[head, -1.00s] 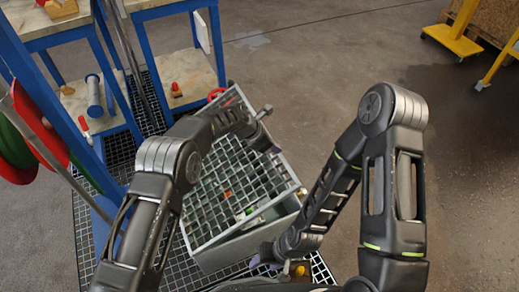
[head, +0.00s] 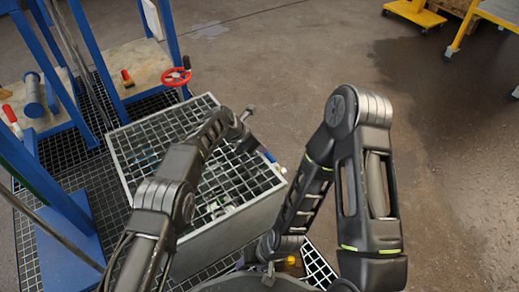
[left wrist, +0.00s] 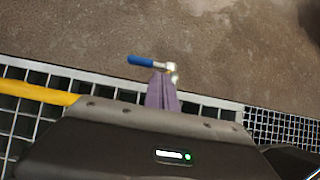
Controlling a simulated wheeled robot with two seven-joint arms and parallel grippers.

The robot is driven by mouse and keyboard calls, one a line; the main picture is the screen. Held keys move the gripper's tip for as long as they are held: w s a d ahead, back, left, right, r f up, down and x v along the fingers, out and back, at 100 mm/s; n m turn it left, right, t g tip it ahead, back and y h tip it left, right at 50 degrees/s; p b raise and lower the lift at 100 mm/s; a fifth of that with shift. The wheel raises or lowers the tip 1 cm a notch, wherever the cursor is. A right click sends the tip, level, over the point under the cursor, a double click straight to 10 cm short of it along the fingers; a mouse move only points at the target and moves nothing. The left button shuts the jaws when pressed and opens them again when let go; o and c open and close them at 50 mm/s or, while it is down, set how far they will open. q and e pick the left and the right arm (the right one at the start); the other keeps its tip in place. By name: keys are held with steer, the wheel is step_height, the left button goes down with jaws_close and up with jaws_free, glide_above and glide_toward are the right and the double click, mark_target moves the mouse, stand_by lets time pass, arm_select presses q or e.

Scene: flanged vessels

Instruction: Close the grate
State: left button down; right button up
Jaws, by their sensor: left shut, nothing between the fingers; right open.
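The grate (head: 150,133) is a pale metal grid in the head view. It lies across the top of a grey box (head: 230,232), and I cannot tell whether it sits fully flush. Several small items show through its bars. My left gripper (head: 262,148) is over the grate's far right part, partly hidden by my own arm. In the left wrist view its purple fingers (left wrist: 162,93) are shut with nothing between them, above the grid's edge. My right gripper (head: 255,264) is low by the box's near right side, open and mostly hidden.
A blue-handled lever (left wrist: 141,61) shows just beyond the left fingers. A red handwheel (head: 176,77) on a blue-framed bench stands behind the box. Dark floor grating (head: 98,195) lies left of the box. Open concrete floor (head: 290,70) extends behind and right.

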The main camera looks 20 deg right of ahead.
arm_select(q)
steer(key=shift+s+a+f, duration=0.1)
steer(key=shift+a+f, duration=0.1)
steer(key=shift+f, duration=0.25)
steer(key=shift+a+r, duration=0.15)
steer(key=shift+r, duration=0.1)
steer(key=p+v, duration=0.1)
steer(key=v, duration=0.1)
steer(key=p+v, duration=0.3)
steer(key=v, duration=0.2)
steer(key=shift+d+r, duration=0.2)
steer(key=shift+d, duration=0.05)
steer(key=shift+a+r, duration=0.15)
steer(key=shift+r, duration=0.1)
steer(key=shift+s, duration=0.1)
